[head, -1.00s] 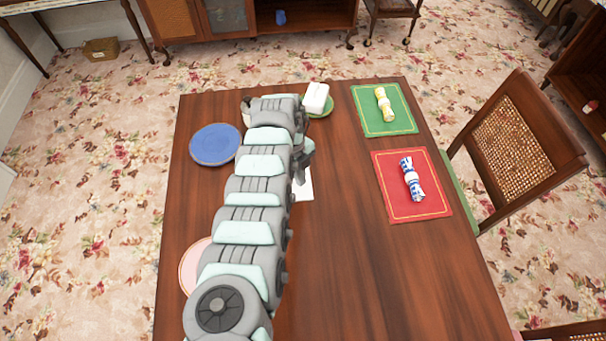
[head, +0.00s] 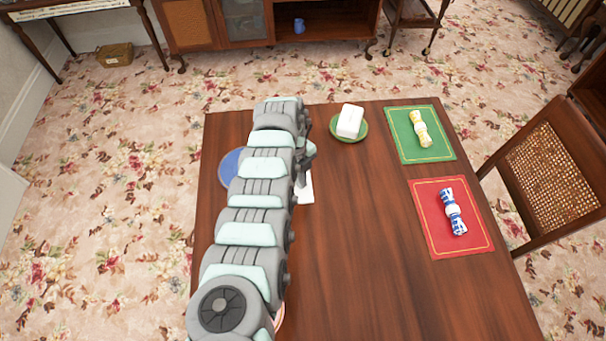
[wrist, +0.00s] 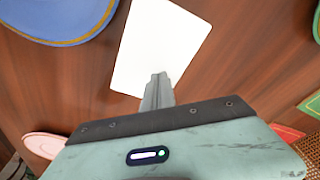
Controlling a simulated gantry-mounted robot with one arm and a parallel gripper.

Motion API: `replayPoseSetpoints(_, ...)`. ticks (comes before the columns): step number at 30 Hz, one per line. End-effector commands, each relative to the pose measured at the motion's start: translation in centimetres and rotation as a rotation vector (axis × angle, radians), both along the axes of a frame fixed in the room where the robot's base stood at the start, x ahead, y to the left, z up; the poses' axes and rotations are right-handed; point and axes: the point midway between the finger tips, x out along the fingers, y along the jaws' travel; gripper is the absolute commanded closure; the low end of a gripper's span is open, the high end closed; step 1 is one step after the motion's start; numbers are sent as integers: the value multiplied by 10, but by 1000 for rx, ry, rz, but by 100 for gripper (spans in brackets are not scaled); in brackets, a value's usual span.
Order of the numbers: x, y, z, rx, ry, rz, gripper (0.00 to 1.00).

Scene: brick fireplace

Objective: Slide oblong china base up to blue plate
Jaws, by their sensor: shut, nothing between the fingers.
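The oblong china base is a flat white rectangle (wrist: 160,42) lying on the table in the wrist view. In the head view it is partly hidden by my arm and only a strip of it (head: 307,192) shows. The blue plate (wrist: 55,38) is left of it in the wrist view, with a narrow strip of wood between them. In the head view my arm covers most of the blue plate (head: 229,167). My gripper (wrist: 157,88) is shut and empty, its fingers pointing down at the near edge of the base. Whether they touch it is unclear.
A green plate (head: 362,136) with a white block (head: 350,121) stands right of my gripper. Green (head: 437,150) and red (head: 425,212) mats with rolled napkins lie farther right. A pink plate (wrist: 43,145) is at the wrist view's left. The table's middle is bare.

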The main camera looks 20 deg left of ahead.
Motion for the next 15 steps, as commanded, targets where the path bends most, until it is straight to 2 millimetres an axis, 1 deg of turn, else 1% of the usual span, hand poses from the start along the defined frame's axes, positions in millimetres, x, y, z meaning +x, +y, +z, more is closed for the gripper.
replayPoseSetpoints(1, -4, 0, 4, -3, 12, 0, 100)
replayPoseSetpoints(5, -2, -1, 7, -2, 6, -2, 100)
replayPoseSetpoints(8, 1, 0, 13, -2, 1, -2, 100)
replayPoseSetpoints(11, 3, 2, 24, 0, -4, -1, 100)
replayPoseSetpoints(15, 7, 6, 47, 1, -7, 0, 100)
